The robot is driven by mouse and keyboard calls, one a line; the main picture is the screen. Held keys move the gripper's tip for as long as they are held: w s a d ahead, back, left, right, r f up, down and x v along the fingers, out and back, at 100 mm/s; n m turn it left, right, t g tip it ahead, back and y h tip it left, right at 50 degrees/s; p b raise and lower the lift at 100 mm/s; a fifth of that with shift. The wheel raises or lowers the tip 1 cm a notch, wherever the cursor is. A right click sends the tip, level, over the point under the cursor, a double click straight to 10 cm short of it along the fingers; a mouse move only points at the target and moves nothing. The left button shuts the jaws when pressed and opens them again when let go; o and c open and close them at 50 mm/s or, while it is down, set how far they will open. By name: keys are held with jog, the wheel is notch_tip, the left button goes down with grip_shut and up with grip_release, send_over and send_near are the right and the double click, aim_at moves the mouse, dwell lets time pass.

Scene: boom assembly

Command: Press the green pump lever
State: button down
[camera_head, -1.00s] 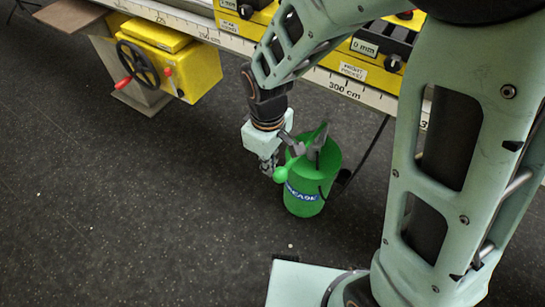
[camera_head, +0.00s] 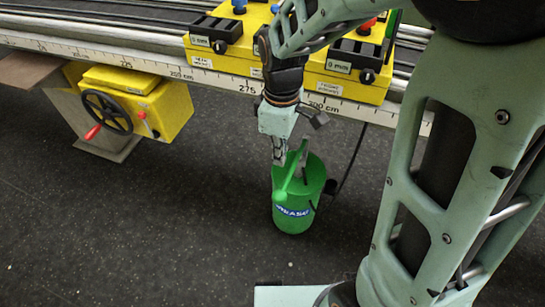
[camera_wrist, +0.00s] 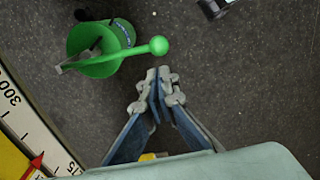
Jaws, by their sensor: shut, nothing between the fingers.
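A green bucket (camera_head: 297,222) with a "GREASE" label stands upright on the floor below the long rail. Its green pump lever (camera_head: 289,176) slants down across the near side and ends in a ball (camera_head: 281,197). In the wrist view the bucket (camera_wrist: 83,42) is at upper left, with the lever (camera_wrist: 135,50) pointing right to its ball (camera_wrist: 159,45). My gripper (camera_head: 279,163) points down just above the lever, shut and empty. In the wrist view its fingertips (camera_wrist: 158,74) are close together, apart from the ball in the picture. Contact elsewhere cannot be told.
A yellow carriage (camera_head: 262,50) with black blocks and labels sits on the rail above. The scaled rail edge (camera_head: 150,67) runs behind my gripper. A yellow box with a handwheel (camera_head: 108,112) hangs at left. The dark floor (camera_head: 150,220) left of the bucket is clear.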

aim_at(279, 193)
jog(key=shift+d, duration=0.1)
dwell(0.3)
notch_tip(279, 193, down, 14)
jog(key=b, duration=0.3)
dwell(0.4)
